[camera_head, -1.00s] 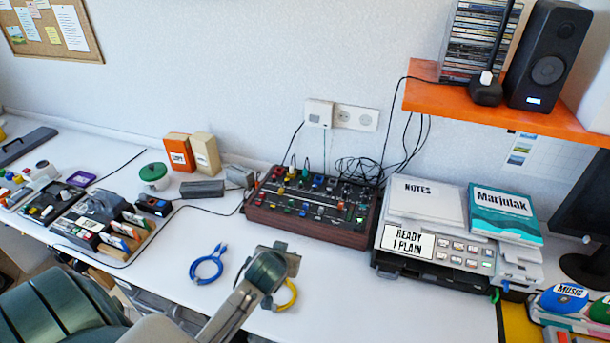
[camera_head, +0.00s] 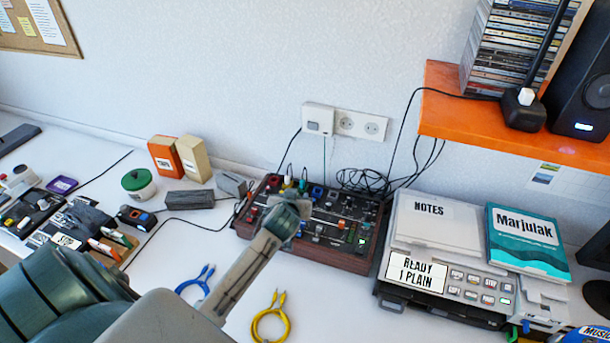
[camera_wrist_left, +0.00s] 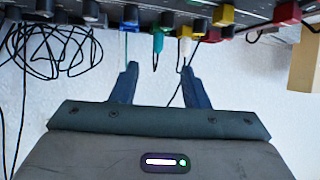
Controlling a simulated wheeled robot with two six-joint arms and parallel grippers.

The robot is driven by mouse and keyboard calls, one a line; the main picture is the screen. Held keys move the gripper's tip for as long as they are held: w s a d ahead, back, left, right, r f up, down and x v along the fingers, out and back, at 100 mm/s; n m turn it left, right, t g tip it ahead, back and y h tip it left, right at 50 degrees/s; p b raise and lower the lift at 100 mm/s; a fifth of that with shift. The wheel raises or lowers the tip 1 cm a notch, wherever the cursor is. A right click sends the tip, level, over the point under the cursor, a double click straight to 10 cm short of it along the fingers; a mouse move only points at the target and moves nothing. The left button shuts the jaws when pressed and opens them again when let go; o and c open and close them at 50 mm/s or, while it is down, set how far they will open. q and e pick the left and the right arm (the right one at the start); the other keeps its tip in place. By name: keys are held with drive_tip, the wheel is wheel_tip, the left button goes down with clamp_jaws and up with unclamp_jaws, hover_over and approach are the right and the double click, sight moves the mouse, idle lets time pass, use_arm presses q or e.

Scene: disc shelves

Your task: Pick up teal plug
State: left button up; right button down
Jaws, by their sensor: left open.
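The teal plug (camera_wrist_left: 158,42) hangs from the mixer's edge in the wrist view, which looks upside down. A dark cable runs from it between the finger tips. In the head view the teal plug (camera_head: 303,185) is a small spot at the mixer's back, just behind my left gripper (camera_head: 290,212). My left gripper also shows in the wrist view (camera_wrist_left: 158,70); it is open and empty. Its finger tips stop just short of the plug, which lines up with the gap. A white plug (camera_wrist_left: 185,46) is beside it. My right gripper is not in view.
The mixer (camera_head: 345,255) carries several coloured plugs and knobs. A blue plug (camera_wrist_left: 131,18) neighbours the teal one. A notes-topped machine (camera_head: 425,280) stands right. Coiled blue (camera_head: 195,287) and yellow (camera_head: 270,322) cables lie in front. An orange shelf (camera_head: 440,100) overhangs at upper right.

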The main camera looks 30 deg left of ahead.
sight(302, 182)
use_arm(q)
drive_tip(key=shift+x, duration=1.1)
drive_tip(key=shift+w+a+f+p, duration=0.15)
drive_tip(key=shift+w+p, duration=0.1)
drive_tip(key=shift+w, duration=0.15)
drive_tip(key=shift+w+a+p, duration=0.2)
drive_tip(key=shift+w, duration=0.2)
drive_tip(key=shift+w+a+f, duration=0.15)
drive_tip(key=shift+w, duration=0.15)
drive_tip(key=shift+w+a+f, duration=0.1)
drive_tip(key=shift+w+f, duration=0.1)
drive_tip(key=shift+w, duration=0.05)
drive_tip(key=x, duration=0.1)
drive_tip(key=p+x, duration=0.1)
drive_tip(key=x, duration=0.1)
drive_tip(key=r+p+x, duration=0.1)
drive_tip(key=shift+w+f, duration=0.15)
drive_tip(key=shift+w, duration=0.25)
drive_tip(key=shift+w+a+f, duration=0.3)
drive_tip(key=shift+w+f, duration=0.1)
drive_tip(key=shift+w, duration=0.05)
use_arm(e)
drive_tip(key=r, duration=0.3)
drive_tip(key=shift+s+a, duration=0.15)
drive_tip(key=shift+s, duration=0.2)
use_arm(q)
drive_tip(key=shift+c, duration=0.2)
